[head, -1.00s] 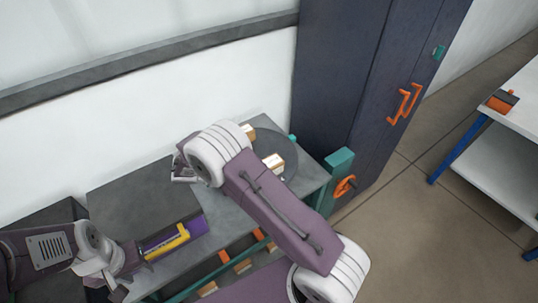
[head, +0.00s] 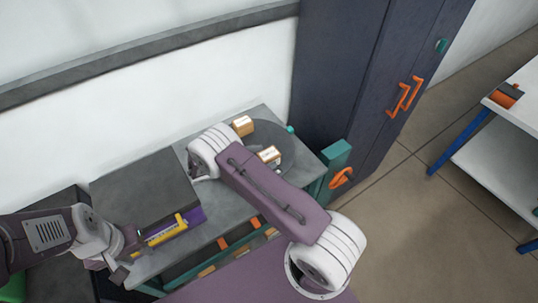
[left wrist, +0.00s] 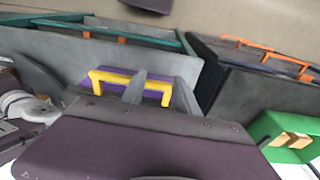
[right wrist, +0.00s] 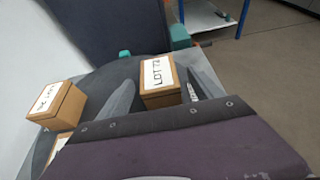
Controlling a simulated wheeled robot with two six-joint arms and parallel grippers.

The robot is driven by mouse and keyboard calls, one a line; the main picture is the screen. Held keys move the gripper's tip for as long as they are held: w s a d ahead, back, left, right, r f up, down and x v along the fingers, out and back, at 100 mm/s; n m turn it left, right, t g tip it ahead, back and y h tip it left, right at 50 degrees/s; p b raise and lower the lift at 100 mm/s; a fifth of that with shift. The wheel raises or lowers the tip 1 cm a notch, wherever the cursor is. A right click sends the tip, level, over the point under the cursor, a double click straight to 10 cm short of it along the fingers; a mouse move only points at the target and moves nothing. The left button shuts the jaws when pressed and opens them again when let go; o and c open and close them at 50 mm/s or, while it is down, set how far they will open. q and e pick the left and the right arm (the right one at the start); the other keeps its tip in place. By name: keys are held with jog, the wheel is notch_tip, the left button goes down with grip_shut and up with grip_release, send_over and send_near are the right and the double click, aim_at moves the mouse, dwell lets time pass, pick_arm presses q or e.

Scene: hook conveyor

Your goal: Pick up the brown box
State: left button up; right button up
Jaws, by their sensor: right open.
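Two brown boxes show on a dark round plate on the grey table: one (head: 243,125) at the back and one (head: 269,155) nearer. In the right wrist view a brown box with a "LOT 72" label (right wrist: 158,78) appears between my fingers, with a gap beside it. Another labelled box (right wrist: 56,103) stands to the left, and part of a third shows below it. My right gripper (right wrist: 162,72) is open; the head view mostly hides it behind its wrist. My left gripper (left wrist: 160,78) has its fingers apart at the yellow handle (left wrist: 110,77).
The yellow handle is on a purple front (head: 188,222) below a grey block (head: 145,185) on the table (head: 210,205). A tall dark cabinet (head: 350,80) with orange handles stands at the right. A white-topped bench (head: 510,140) stands further right. Open floor lies between them.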

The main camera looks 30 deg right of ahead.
aim_at(267, 157)
jog(key=shift+d+f, duration=0.15)
jog(key=shift+d, duration=0.35)
jog(key=shift+w+d+f, duration=0.15)
jog(key=shift+f, duration=0.05)
jog(key=c, duration=1.5)
jog(key=shift+r, duration=0.1)
jog(key=shift+r, duration=0.2)
jog(key=r, duration=0.2)
jog(key=s+r+b, duration=0.1)
jog(key=r, duration=0.1)
jog(key=shift+d+r, duration=0.1)
jog(key=s+d+r, duration=0.1)
jog(key=s+r, duration=0.1)
jog(key=s, duration=0.1)
jog(key=s+d+r+b, duration=0.1)
jog(key=s+r, duration=0.1)
jog(key=s, duration=0.2)
jog(key=s+r, duration=0.2)
jog(key=s, duration=0.1)
jog(key=shift+s+d+r+b, duration=0.15)
jog(key=shift+s+d+b, duration=0.05)
jog(key=shift+d+b, duration=0.2)
